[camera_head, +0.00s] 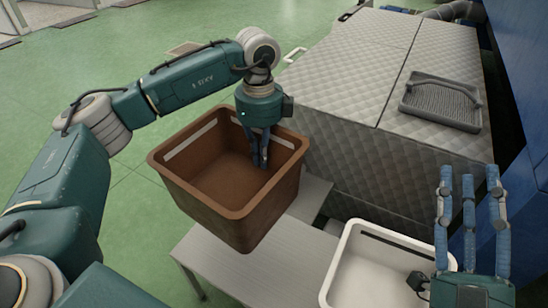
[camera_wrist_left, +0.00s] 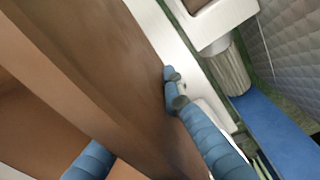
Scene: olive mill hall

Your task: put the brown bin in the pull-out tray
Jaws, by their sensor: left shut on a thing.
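The brown bin (camera_head: 225,205) is an open, roughly square tub with slots in its walls. It is roughly upright in the head view, in front of the quilted grey machine. My left gripper (camera_head: 263,160) is shut on its wall; the left wrist view shows brown wall (camera_wrist_left: 125,85) between the blue fingers. The bin overlaps a light grey bench (camera_head: 250,272); I cannot tell whether it touches it. A light grey flat ledge (camera_head: 312,195) shows behind the bin, partly hidden; I cannot tell whether it is the pull-out tray. My right gripper (camera_head: 470,180) is open and empty, fingers up.
A white bin (camera_head: 343,262) with a small black object (camera_head: 418,281) inside stands on the bench, near my right gripper. A dark ribbed tray (camera_head: 440,103) lies on the quilted machine (camera_head: 350,65). Green floor (camera_head: 130,195) is clear at left.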

